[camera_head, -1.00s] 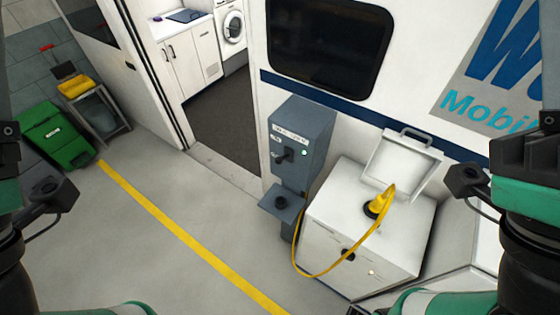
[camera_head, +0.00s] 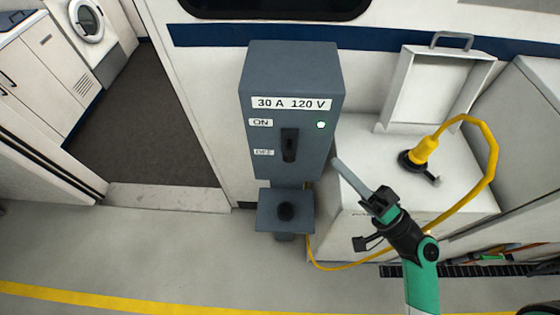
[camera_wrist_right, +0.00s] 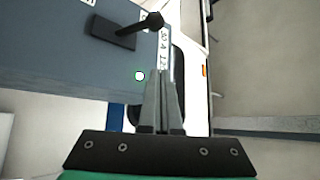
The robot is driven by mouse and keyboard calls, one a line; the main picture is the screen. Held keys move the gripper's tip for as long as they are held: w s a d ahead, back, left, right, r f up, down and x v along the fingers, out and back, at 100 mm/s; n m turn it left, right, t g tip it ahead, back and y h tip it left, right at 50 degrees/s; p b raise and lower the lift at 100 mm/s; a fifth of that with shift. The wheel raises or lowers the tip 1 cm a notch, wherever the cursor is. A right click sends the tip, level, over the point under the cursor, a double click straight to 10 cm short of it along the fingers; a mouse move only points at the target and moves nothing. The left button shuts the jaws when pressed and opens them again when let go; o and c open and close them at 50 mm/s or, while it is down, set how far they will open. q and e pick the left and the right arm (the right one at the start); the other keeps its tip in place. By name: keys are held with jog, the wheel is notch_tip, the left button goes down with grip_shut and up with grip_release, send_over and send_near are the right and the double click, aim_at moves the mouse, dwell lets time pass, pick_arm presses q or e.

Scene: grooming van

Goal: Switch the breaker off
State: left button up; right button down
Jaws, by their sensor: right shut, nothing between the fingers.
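The grey breaker box (camera_head: 262,80) stands against the van wall, labelled "30 A 120 V", with ON above OFF. Its black lever (camera_head: 289,145) sticks out beside these labels, and a small indicator (camera_head: 320,125) glows green. The lever's exact position is hard to tell. My right gripper (camera_head: 338,163) is shut and empty, just right of the box's lower front and apart from the lever. In the right wrist view the shut fingers (camera_wrist_right: 162,78) point toward the box (camera_wrist_right: 60,55), with the lever (camera_wrist_right: 138,25) beyond them. My left gripper is out of view.
Below the box is a grey outlet pedestal (camera_head: 272,212) with a dark round socket. To the right, a yellow plug (camera_head: 426,150) and cable sit on a white cabinet (camera_head: 350,215) beneath a raised lid (camera_head: 430,90). An open doorway lies left, with clear floor in front.

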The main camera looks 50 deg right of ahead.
aim_at(289, 148)
jog(key=p+x, duration=0.5)
jog(key=x, duration=0.4)
pick_arm(q)
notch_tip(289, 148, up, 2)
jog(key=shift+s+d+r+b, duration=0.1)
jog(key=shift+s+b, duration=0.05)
jog(key=shift+b, duration=0.8)
pick_arm(e)
jog(key=a+f, duration=0.2)
jog(key=f, duration=0.1)
jog(key=shift+s+h, duration=0.2)
jog(key=shift+h, duration=0.2)
